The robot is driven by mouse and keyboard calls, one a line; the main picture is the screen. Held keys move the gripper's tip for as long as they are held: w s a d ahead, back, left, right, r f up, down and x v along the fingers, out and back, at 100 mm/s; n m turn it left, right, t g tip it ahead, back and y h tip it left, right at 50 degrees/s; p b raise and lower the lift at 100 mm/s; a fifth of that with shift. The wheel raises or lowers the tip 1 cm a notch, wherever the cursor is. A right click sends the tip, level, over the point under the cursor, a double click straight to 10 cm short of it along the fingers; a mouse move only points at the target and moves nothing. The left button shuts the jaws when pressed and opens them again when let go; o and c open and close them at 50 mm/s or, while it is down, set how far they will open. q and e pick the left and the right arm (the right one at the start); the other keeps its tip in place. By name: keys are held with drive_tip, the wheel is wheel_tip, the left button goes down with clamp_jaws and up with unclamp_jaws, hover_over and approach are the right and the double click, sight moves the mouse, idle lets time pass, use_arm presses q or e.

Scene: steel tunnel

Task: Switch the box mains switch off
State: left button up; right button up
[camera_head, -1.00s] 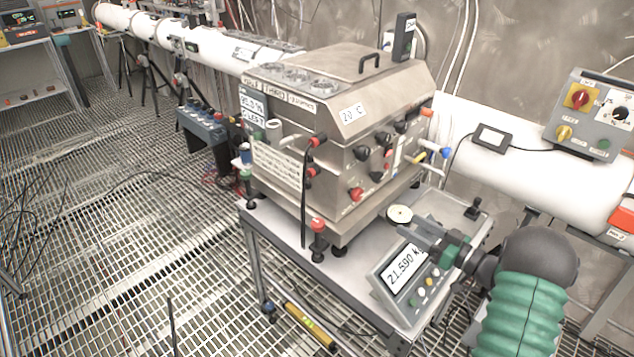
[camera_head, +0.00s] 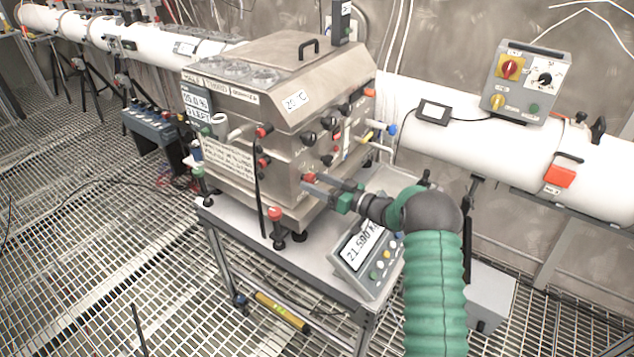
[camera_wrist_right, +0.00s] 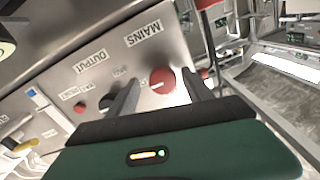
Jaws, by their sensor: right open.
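The steel box (camera_head: 285,130) stands on a small trolley table. Its mains switch is a round red knob (camera_wrist_right: 162,80) next to the MAINS label in the right wrist view, and it shows low on the box's side in the head view (camera_head: 309,178). My right gripper (camera_head: 318,186) is open in front of this knob. In the wrist view its two fingers point at the panel, with the knob seen between their tips. I cannot tell if they touch it. My left gripper is not in view.
A digital scale display (camera_head: 365,250) stands on the table just below my right arm. A black knob (camera_wrist_right: 106,101) and a smaller red knob (camera_wrist_right: 80,107) sit near the mains knob. A grey control box (camera_head: 527,82) rests on the white pipe (camera_head: 480,140) at right.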

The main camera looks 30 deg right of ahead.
drive_tip(key=shift+w+a, duration=0.1)
drive_tip(key=shift+a, duration=0.1)
drive_tip(key=c, duration=0.4)
clamp_jaws()
